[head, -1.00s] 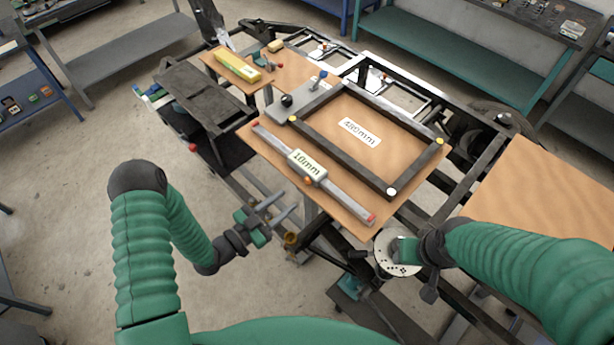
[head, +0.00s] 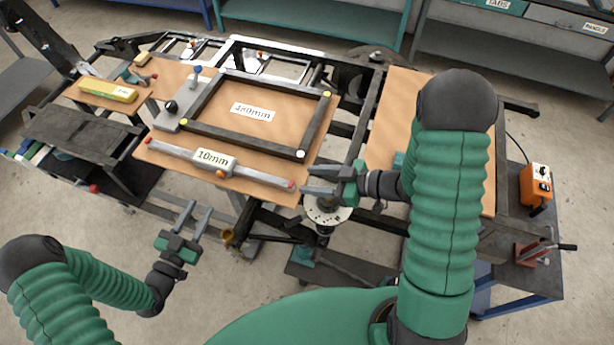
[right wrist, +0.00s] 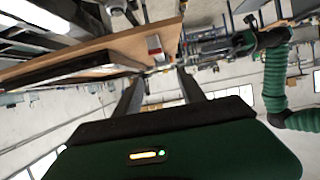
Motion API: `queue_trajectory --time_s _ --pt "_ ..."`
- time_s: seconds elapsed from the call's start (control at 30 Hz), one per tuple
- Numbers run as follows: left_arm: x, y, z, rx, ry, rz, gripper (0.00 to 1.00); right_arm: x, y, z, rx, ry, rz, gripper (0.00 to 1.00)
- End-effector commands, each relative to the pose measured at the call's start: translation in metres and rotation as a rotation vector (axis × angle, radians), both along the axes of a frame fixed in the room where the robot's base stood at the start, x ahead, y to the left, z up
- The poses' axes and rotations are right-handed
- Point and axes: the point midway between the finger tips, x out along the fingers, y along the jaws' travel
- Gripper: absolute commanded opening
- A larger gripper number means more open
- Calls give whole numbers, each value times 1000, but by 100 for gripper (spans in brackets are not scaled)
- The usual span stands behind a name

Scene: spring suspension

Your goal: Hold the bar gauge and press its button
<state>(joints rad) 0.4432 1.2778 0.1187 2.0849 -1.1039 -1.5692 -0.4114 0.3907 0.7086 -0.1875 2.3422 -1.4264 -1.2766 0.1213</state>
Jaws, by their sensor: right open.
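The bar gauge (head: 250,174) is a long silver bar with red ends, a label plate reading 10mm and an orange button on its near edge. It lies slanted on the near edge of a tan board (head: 165,158). My right gripper (head: 306,180) is open and empty, its fingertips just beside the gauge's right red end. In the right wrist view that red end (right wrist: 155,46) shows beyond the open fingers (right wrist: 160,88), not between them. My left gripper (head: 200,206) is open and empty in front of and below the board, apart from the gauge.
A dark square frame (head: 240,138) labelled 480mm lies behind the gauge, with a grey block with a black knob (head: 178,112) at its left. A yellow block (head: 107,91) lies far left. A round metal disc (head: 327,215) sits below my right gripper. An orange box (head: 537,185) stands right.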

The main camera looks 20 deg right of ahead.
Motion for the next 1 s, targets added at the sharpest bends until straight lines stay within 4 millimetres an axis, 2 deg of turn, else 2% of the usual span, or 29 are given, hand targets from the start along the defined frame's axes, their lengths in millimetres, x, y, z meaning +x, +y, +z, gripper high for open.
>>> queue_trajectory --time_s 0.17,0.7,0.83,1.0 --pt "1 -3 -1 2 1 -2 36 13 16 -9 10 -1 12 47" --pt "0 -3 0 2 0 -1 36 87 102 -55 7 -3 8 47" --pt "0 -3 0 2 0 -1 36 97 112 -61 6 -2 6 47" --pt "0 -3 0 2 0 -1 36 101 117 -63 7 -3 6 47"
